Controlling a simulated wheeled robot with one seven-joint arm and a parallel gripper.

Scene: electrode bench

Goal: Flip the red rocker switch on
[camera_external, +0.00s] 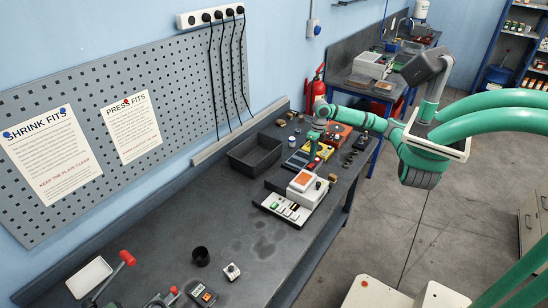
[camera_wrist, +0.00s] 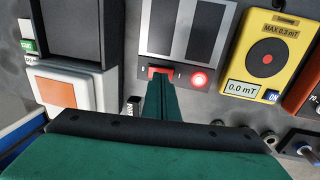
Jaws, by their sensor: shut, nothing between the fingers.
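The red rocker switch (camera_wrist: 160,71) is on the front strip of a light grey device with dark panels (camera_wrist: 188,27) in the wrist view. Only the rocker's upper part shows; my fingers cover the rest. A round red lamp (camera_wrist: 199,80) glows to the right of the rocker. My gripper (camera_wrist: 161,82) is shut and empty, its tips at the rocker, apparently touching it. In the external view my gripper (camera_external: 312,153) points down among the devices on the bench, and the rocker cannot be made out there.
A yellow meter (camera_wrist: 270,55) reading 0.0 mT stands to the right of the device. A white box with an orange window (camera_wrist: 55,92) stands to the left. A black tray (camera_external: 255,153) lies behind on the bench. The bench's middle front (camera_external: 225,232) is mostly clear.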

